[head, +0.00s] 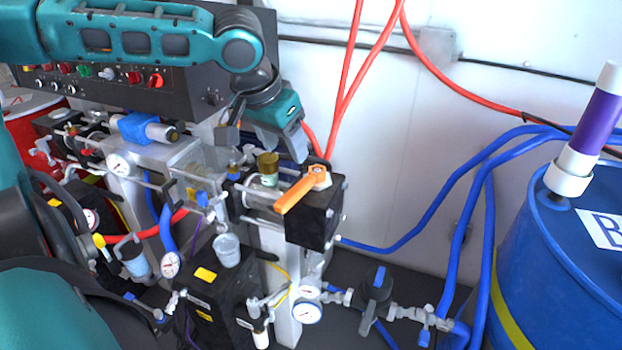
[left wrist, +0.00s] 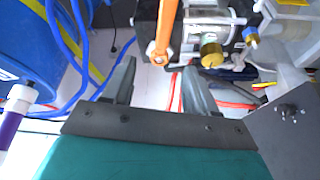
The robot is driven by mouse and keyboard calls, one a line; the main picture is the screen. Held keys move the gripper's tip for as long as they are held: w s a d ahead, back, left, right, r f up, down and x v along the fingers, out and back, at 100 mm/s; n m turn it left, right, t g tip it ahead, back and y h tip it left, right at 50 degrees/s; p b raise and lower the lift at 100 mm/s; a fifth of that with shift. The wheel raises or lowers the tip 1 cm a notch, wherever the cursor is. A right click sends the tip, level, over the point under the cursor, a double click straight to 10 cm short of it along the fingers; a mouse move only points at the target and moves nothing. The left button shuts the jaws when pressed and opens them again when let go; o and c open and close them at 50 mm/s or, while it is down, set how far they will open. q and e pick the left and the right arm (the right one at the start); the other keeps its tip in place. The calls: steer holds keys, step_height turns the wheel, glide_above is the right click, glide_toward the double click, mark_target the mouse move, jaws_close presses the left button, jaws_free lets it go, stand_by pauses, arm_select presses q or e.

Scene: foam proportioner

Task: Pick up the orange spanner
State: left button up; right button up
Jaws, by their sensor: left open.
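The orange spanner (head: 299,190) lies on top of a black block (head: 318,222) on the machine in the head view. Its ring end is at a metal nut or bolt head, and its handle points to the lower left. In the left wrist view the spanner (left wrist: 168,28) is at the top, its nut end just beyond the fingertips and roughly between them. My left gripper (head: 281,146) is open and empty, behind and just to the left of the spanner, apart from it. The left wrist view shows both fingers of the gripper (left wrist: 157,72) spread. My right gripper is not visible.
A brass-capped fitting (head: 268,165) stands close left of the spanner. A control panel (head: 120,85) is at the upper left. A blue drum (head: 545,265) with a purple and white tube (head: 592,125) is at the right. Red hoses (head: 347,90) hang behind the block.

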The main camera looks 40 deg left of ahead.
arm_select(q)
steer(key=b, duration=0.2)
glide_above(301, 185)
steer(key=s, duration=0.3)
steer(key=shift+n, duration=0.3)
steer(key=f, duration=0.4)
steer(key=d+f, duration=0.1)
steer(key=f, duration=0.2)
steer(key=shift+w, duration=0.2)
steer(key=shift+a+x, duration=0.2)
steer(key=shift+x, duration=1.1)
steer(key=shift+a+x, duration=0.2)
steer(key=shift+x, duration=1.15)
steer(key=shift+w+r, duration=0.1)
steer(key=shift+f+b, duration=0.25)
steer(key=shift+b, duration=0.3)
jaws_close()
